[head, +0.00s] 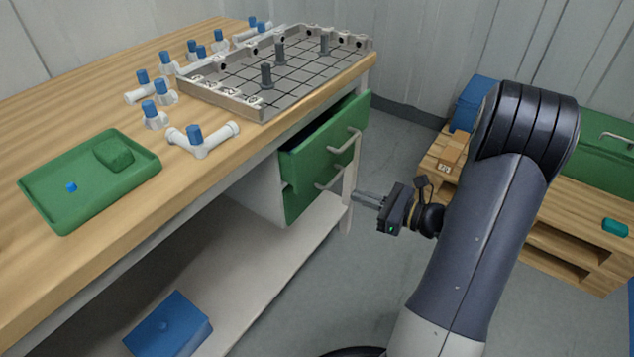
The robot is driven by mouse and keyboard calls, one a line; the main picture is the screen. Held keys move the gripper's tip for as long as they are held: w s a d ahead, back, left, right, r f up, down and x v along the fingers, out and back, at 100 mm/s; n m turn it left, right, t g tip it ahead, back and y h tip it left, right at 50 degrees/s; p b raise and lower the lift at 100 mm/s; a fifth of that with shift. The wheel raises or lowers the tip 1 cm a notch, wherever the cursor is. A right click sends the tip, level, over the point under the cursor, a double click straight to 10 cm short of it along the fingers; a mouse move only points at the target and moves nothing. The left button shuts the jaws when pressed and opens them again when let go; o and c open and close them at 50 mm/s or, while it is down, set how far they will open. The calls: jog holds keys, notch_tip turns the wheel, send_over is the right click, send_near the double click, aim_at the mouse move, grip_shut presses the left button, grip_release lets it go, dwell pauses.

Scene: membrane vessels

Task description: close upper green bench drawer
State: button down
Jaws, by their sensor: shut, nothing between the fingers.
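The upper green bench drawer (322,142) is under the right end of the wooden bench, with a pale bar handle on its front. It is pulled partly out, and its front stands forward of the lower green drawer (302,201). The lower drawer also has a bar handle and looks closed. My gripper (357,196) is shut and empty, to the right of and below the upper drawer's handle, near the lower handle and the white bench leg. Whether it touches anything cannot be told.
The bench top holds a grey gridded tray (230,97), white fittings with blue caps (200,143) and a green tray (50,197). A blue box (168,325) is on the lower shelf. A wooden pallet (560,238) with boxes stands right. Grey floor between is clear.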

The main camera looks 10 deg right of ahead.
jog(key=m+t, duration=0.2)
jog(key=b, duration=0.3)
send_near(306, 168)
jog(key=x, duration=0.7)
jog(key=x, duration=0.3)
jog(key=shift+w+a, duration=0.2)
jog(key=shift+a, duration=0.05)
jog(key=shift+w+a, duration=0.2)
jog(key=shift+w, duration=0.1)
jog(key=shift+r, duration=0.1)
